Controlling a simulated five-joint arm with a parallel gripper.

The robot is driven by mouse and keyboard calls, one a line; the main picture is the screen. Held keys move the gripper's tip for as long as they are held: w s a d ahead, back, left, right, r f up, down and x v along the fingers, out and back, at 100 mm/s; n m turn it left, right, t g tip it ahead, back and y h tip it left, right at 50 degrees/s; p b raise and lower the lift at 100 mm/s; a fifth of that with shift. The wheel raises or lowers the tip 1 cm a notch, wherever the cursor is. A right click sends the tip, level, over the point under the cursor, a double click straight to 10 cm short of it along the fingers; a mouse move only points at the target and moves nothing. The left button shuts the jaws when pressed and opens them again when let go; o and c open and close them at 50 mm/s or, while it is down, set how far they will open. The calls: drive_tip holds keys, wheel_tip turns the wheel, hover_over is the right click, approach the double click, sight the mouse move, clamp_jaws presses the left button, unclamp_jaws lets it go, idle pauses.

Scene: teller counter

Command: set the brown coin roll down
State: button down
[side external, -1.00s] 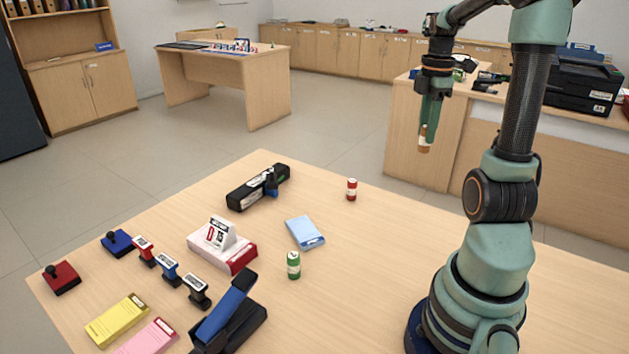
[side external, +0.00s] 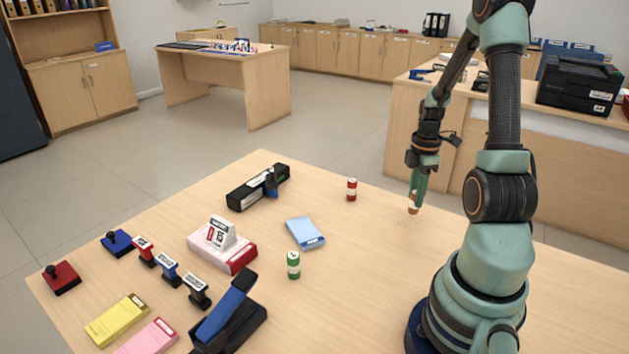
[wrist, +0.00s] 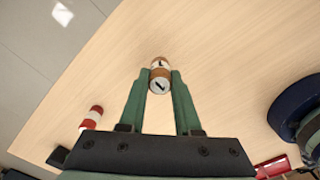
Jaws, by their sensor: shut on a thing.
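The brown coin roll (side external: 413,204) is a small upright cylinder with a white band and a pale marked end. My gripper (side external: 416,194) is shut on it and points down at the far right part of the table. In the wrist view the roll (wrist: 160,76) sits between the two green fingertips (wrist: 160,82). The roll's lower end is close to the tabletop (side external: 372,262); I cannot tell if it touches. The fingers hide part of its sides.
A red coin roll (side external: 351,190) stands to the left of my gripper, and a green coin roll (side external: 293,265) stands nearer the front. A light blue pad (side external: 305,232) and a black device (side external: 258,188) lie farther left. The wood around the held roll is clear.

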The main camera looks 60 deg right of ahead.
drive_tip(key=shift+f, duration=1.3)
drive_tip(key=shift+f, duration=0.1)
drive_tip(key=c, duration=0.6)
unclamp_jaws()
wheel_tip(320, 180, up, 12)
drive_tip(key=shift+r, duration=0.1)
drive_tip(key=w+a+r+m+t, duration=0.2)
drive_tip(key=w+a+r+m, duration=0.1)
drive_tip(key=a, duration=0.7)
drive_tip(key=w+a+r+m+t, duration=0.1)
drive_tip(key=w+a+r+m, duration=0.2)
drive_tip(key=a, duration=0.7)
drive_tip(key=w+a+r+m+t, duration=0.2)
drive_tip(key=w+a+r+m, duration=0.1)
drive_tip(key=a, duration=0.7)
drive_tip(key=shift+r+t, duration=0.3)
drive_tip(key=shift+r, duration=0.1)
